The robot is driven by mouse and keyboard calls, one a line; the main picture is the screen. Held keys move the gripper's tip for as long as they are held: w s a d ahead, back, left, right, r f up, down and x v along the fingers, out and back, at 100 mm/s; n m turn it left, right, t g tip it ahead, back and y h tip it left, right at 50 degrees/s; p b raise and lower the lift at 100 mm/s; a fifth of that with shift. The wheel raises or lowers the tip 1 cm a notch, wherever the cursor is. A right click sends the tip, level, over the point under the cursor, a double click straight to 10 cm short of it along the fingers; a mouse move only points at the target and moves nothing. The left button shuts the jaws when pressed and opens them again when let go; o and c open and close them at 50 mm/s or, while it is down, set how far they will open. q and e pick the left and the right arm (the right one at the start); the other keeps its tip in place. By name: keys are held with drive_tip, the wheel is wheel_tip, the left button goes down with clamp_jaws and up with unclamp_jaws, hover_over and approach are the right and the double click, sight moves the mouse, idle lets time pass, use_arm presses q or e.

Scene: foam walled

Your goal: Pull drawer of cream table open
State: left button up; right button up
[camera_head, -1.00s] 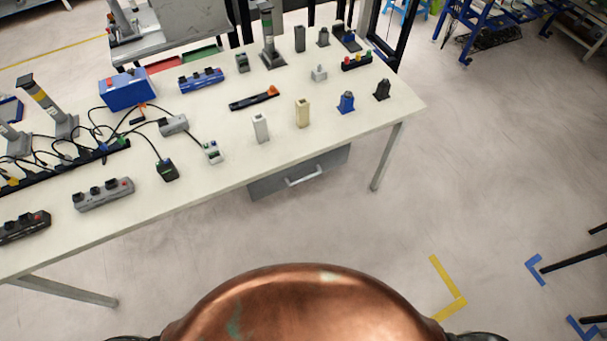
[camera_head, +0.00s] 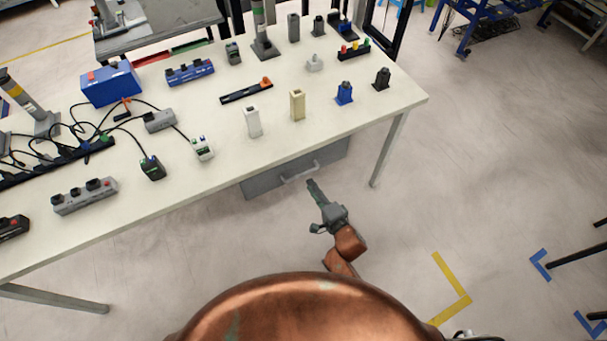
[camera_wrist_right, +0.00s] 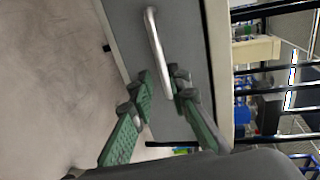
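The cream table (camera_head: 345,127) stands ahead in the head view, with a grey drawer (camera_head: 262,186) under its near edge. The drawer looks shut. Its light metal handle (camera_head: 299,174) runs across its front. My right gripper (camera_head: 313,186) is just in front of the handle, near its right end. In the right wrist view, the open green fingers (camera_wrist_right: 160,84) lie to either side of one end of the handle (camera_wrist_right: 155,42), against the grey drawer front (camera_wrist_right: 188,40). I cannot tell whether they touch it. My left gripper is not in view.
Several power strips, cables and small blocks stand on the tabletop, including a blue box (camera_head: 111,84). A table leg (camera_head: 388,150) stands right of the drawer. The floor (camera_head: 450,200) on the right is largely clear, with yellow and blue tape marks.

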sight(303, 174)
drive_tip(key=b+x, duration=0.2)
drive_tip(key=x, duration=0.5)
drive_tip(key=shift+w+a, duration=0.25)
drive_tip(key=shift+w, duration=0.05)
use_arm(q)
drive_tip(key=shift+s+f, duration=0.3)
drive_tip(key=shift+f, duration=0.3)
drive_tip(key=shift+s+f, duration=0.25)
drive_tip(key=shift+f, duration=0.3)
use_arm(e)
clamp_jaws()
